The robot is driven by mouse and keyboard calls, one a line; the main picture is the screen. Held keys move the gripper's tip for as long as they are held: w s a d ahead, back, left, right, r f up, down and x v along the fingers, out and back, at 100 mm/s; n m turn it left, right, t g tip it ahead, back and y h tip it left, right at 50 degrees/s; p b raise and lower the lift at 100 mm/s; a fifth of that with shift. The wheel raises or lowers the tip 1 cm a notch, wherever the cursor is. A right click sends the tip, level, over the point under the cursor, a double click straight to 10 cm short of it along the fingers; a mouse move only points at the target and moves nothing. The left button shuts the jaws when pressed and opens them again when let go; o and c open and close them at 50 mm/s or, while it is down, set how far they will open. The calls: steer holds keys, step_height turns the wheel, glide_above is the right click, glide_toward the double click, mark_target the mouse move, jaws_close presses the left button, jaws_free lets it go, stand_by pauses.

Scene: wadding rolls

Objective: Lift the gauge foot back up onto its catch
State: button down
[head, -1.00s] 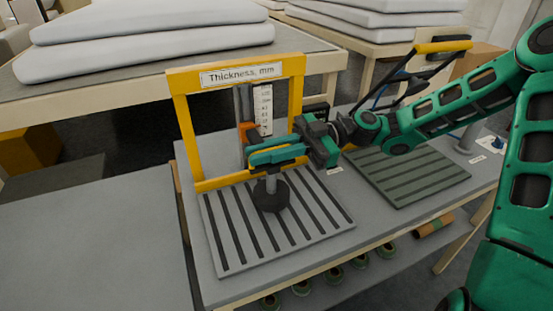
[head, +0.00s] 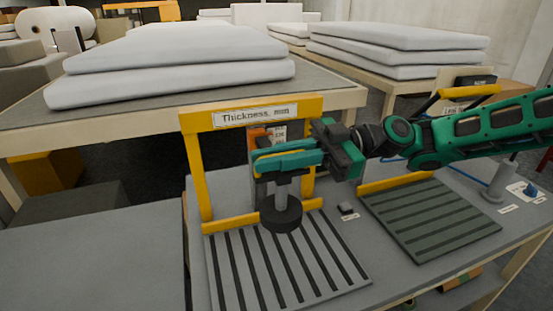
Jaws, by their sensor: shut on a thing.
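The gauge foot (head: 281,214) is a black round disc on a short grey stem. It hangs above the slotted grey plate (head: 235,270), inside the yellow gauge frame (head: 196,170) labelled "Thickness, mm". My gripper (head: 285,160) reaches in from the right and is shut on the upper part of the gauge foot, just above the stem. An orange piece (head: 258,138) shows above my fingers, close under the label bar. The white scale (head: 279,131) beside it is mostly hidden by my gripper. I cannot make out the catch.
A second slotted plate (head: 430,216) lies to the right with a yellow bar behind it. A small dark block (head: 346,208) sits between the plates. A grey post (head: 497,180) stands at the far right. White wadding (head: 180,75) lies on the table behind. The left grey surface is clear.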

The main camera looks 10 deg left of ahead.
steer(key=c, duration=1.8)
jaws_free()
steer(key=shift+w+r, duration=0.15)
steer(key=shift+r, duration=0.15)
steer(key=shift+f, duration=0.1)
steer(key=v, duration=1)
steer(key=shift+w+d, duration=0.2)
steer(key=shift+d, duration=0.15)
